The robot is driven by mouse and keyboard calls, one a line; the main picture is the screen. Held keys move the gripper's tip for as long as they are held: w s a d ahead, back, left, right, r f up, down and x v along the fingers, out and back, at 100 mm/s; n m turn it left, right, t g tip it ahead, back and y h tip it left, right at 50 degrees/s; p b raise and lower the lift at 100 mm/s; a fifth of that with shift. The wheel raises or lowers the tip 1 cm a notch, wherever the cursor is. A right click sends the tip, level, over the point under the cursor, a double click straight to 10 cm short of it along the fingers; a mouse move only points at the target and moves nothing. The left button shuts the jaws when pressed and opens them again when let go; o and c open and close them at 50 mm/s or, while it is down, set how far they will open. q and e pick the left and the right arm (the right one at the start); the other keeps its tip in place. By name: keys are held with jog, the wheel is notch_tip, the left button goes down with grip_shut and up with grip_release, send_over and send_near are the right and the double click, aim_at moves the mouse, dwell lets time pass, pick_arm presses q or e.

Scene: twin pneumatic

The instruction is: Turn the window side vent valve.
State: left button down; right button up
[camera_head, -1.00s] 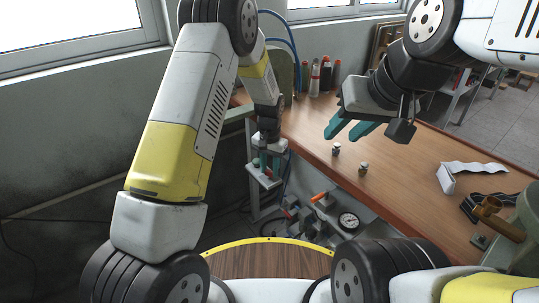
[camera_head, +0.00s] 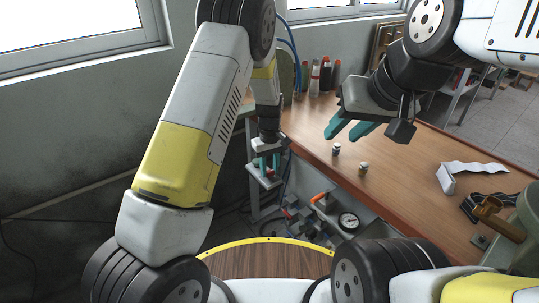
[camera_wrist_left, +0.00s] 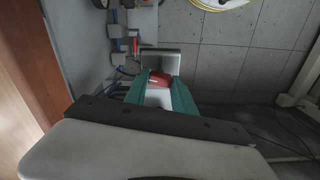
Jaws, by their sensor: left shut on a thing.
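The window side vent valve shows in the left wrist view as a red handle (camera_wrist_left: 161,79) between the teal fingers of my left gripper (camera_wrist_left: 160,88). The gripper is shut on the handle. In the head view my left gripper (camera_head: 264,166) points down at a small pale bracket (camera_head: 264,181) beside the bench; the handle is hidden there. My right gripper (camera_head: 346,129) hangs over the bench top, empty, its teal fingers apart.
A second valve with an orange handle (camera_head: 320,197) and a pressure gauge (camera_head: 348,221) sit low beside the bench.

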aim_at(270, 171)
pick_arm(q)
jog(key=shift+n, duration=1.1)
jog(key=c, duration=1)
grip_release()
jog(key=shift+c, duration=0.2)
jog(key=shift+r, duration=0.1)
notch_tip(270, 171, up, 7)
jog(key=shift+f, duration=0.1)
jog(key=shift+r, duration=0.45)
